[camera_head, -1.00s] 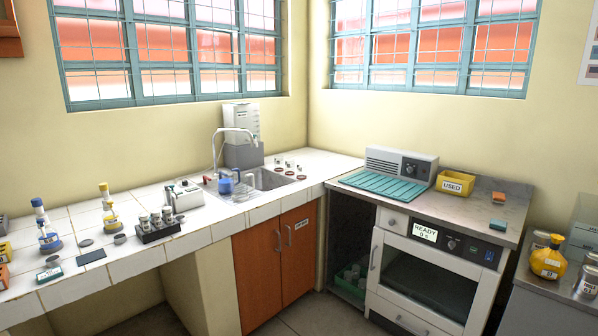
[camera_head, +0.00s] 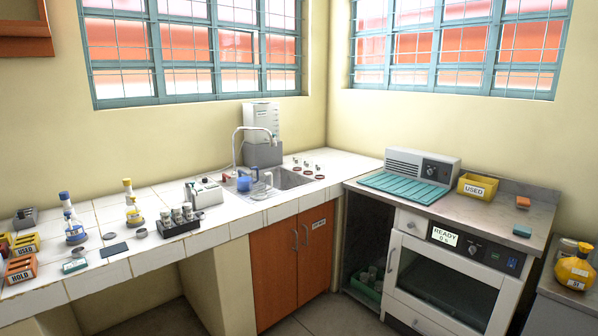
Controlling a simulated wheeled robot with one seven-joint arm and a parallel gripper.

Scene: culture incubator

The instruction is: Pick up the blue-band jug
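A small blue jug-like vessel (camera_head: 244,183) stands at the left side of the sink (camera_head: 290,180), under the curved tap. A clear vessel stands just to its right. They are too small for me to make out a band. On the counter at left, a flask with a blue cap and blue lower part (camera_head: 74,228) stands beside a flask with a yellow cap and yellow lower part (camera_head: 133,211). My gripper is not in view.
A rack of jars (camera_head: 180,225) and a white device (camera_head: 203,193) stand on the tiled counter (camera_head: 120,270). HOLD (camera_head: 20,268) and USED bins are at far left. An incubator (camera_head: 445,270) stands at right. Open floor shows below.

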